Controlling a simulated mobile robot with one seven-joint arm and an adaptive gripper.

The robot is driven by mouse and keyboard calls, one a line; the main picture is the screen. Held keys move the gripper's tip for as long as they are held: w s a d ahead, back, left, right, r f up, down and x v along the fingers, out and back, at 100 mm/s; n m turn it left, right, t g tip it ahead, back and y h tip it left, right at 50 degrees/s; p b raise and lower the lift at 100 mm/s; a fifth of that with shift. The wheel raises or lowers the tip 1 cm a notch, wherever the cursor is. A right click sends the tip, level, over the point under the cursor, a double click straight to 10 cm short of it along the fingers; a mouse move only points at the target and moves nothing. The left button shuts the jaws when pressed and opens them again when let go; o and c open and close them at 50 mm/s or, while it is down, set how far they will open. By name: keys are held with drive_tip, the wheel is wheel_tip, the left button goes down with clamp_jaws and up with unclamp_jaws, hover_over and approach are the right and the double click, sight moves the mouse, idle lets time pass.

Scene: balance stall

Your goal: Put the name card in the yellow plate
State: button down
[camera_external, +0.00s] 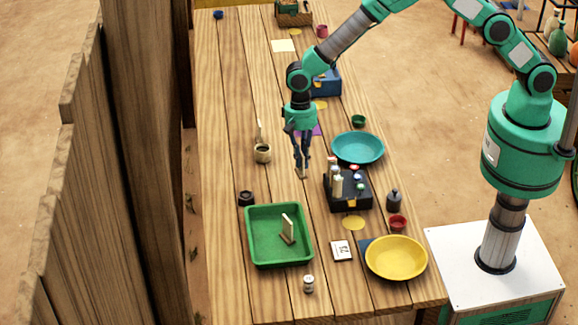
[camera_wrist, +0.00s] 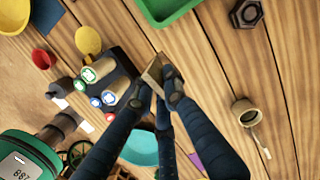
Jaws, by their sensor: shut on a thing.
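The yellow plate (camera_external: 396,258) lies at the near right end of the table, empty; its edge shows at the top left of the wrist view (camera_wrist: 14,14). A pale upright card in a wooden foot (camera_external: 287,228) stands in the green tray (camera_external: 252,256); it looks like a name card. A flat white card with dark marks (camera_external: 341,251) lies left of the plate. My gripper (camera_external: 301,170) is shut on a small tan wooden piece (camera_wrist: 152,76), left of the black box. The fingers hide part of this piece, and I cannot tell exactly what it is.
The black box (camera_external: 350,200) with several small bottles stands close right of my gripper. A teal bowl (camera_external: 358,148) is behind it. A beige cup (camera_external: 262,154), dark nut (camera_external: 246,198), red cup (camera_external: 397,223) and small white jar (camera_external: 308,284) stand around.

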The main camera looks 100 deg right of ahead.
drive_tip(key=s+a+n+p, duration=0.1)
drive_tip(key=s+a, duration=0.2)
drive_tip(key=a, duration=0.4)
drive_tip(key=s+a+r+n+p, duration=0.1)
drive_tip(key=s+a+n, duration=0.1)
drive_tip(key=s+a, duration=0.35)
drive_tip(key=s+a+n+p, duration=0.1)
drive_tip(key=a, duration=0.7)
drive_tip(key=r+n+g+p, duration=0.1)
drive_tip(key=n+p, duration=0.2)
hover_over(397, 263)
drive_tip(key=shift+w+a+r+h, duration=0.1)
drive_tip(key=shift+r+h, duration=0.05)
drive_tip(key=shift+h, duration=0.15)
drive_tip(key=shift+f+b, duration=3.1)
drive_tip(key=shift+f, duration=2.45)
drive_tip(key=c, duration=1.7)
unclamp_jaws()
